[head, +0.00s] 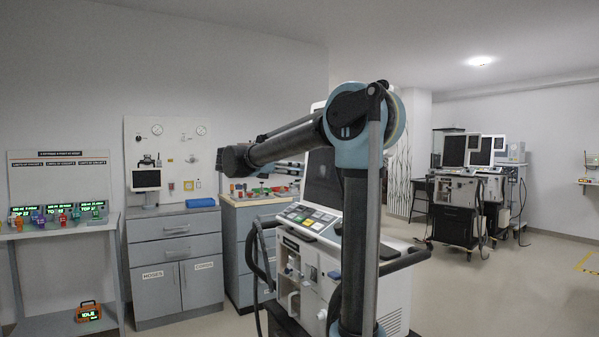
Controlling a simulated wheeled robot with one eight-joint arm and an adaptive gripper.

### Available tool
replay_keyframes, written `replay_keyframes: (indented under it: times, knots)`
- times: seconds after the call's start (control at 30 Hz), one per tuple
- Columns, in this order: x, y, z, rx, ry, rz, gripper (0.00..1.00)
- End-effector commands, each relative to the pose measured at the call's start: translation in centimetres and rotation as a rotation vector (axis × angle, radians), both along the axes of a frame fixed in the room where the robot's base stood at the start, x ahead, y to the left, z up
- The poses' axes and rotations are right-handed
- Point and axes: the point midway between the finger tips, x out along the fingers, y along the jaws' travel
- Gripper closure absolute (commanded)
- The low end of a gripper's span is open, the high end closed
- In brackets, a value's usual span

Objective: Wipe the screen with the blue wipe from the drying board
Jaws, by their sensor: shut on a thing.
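The nearest ventilator's dark screen (323,180) stands upright above its keypad panel (309,217), partly hidden behind my arm. My arm rises in front of the ventilator, bends at a blue elbow and reaches left to a dark joint. I cannot make out my gripper or its fingertips beyond that joint, nor anything held in it. I cannot pick out a blue wipe with certainty. I cannot tell which surface is the drying board.
A grey cabinet (160,254) with a small monitor (146,180) stands left. A cluttered worktop (250,201) is behind the ventilator. A shelf with lit displays (60,233) is far left. More ventilators (457,200) stand back right. The floor at right (500,295) is clear.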

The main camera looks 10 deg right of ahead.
Motion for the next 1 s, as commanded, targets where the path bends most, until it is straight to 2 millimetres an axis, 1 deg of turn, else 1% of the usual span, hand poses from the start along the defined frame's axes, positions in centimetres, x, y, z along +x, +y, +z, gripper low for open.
replay_keyframes:
  times: [0.2, 0.37, 0.8, 1.0]
  knots:
    - [0.0, -0.1, 0.0, 0.0, 0.0, 0.0, 0.58]
    - [0.3, -0.8, -0.1, 0.0, 0.0, -0.002, 0.58]
    - [1.9, -4.5, -0.7, 0.0, 0.0, -0.003, 0.58]
    - [2.5, -5.7, -0.9, 0.0, 0.001, -0.002, 0.58]
